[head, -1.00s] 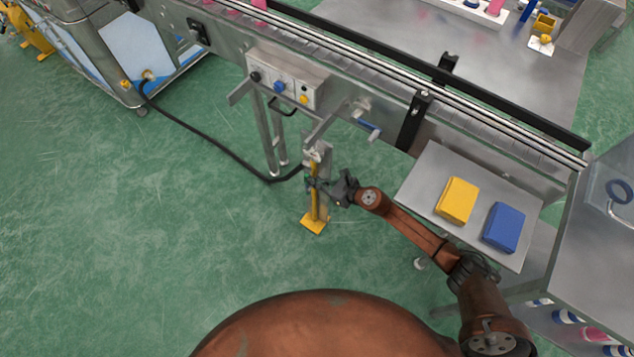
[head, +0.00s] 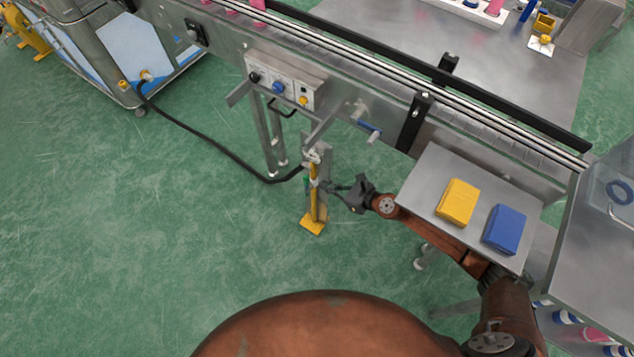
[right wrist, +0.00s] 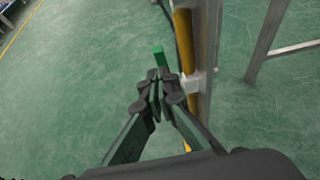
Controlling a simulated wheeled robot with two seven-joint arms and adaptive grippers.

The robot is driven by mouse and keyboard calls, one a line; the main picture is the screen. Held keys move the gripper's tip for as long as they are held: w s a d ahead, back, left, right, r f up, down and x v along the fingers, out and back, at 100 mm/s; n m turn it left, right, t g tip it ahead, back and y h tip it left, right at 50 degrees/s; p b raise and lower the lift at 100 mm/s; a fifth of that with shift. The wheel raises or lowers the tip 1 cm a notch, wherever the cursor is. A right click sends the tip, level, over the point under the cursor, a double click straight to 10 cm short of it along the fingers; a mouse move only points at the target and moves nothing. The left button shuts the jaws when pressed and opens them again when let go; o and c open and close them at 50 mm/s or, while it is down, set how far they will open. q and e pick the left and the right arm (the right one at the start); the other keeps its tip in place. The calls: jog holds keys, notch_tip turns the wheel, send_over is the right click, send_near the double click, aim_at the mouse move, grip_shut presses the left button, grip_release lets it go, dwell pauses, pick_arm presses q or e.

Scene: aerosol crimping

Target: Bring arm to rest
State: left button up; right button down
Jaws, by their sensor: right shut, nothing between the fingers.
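My right gripper (head: 334,188) is shut and empty, just right of a yellow upright post (head: 315,195) with a yellow foot on the floor. In the right wrist view the shut fingertips (right wrist: 157,78) point toward a small green piece (right wrist: 159,54) beside the yellow post (right wrist: 184,40). A small gap seems to lie between the fingertips and the post in the head view. My right arm reaches in from the lower right, partly under a metal shelf. My left gripper is not in view.
The metal shelf (head: 420,185) carries a yellow block (head: 458,202) and a blue block (head: 504,229). A conveyor (head: 400,75) with a control box (head: 287,80) runs across the back. A black cable (head: 205,143) lies on the green floor, which is open at left.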

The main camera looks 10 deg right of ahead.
jog(key=shift+s+d+r, duration=0.15)
jog(key=shift+s+d, duration=0.25)
dwell(0.3)
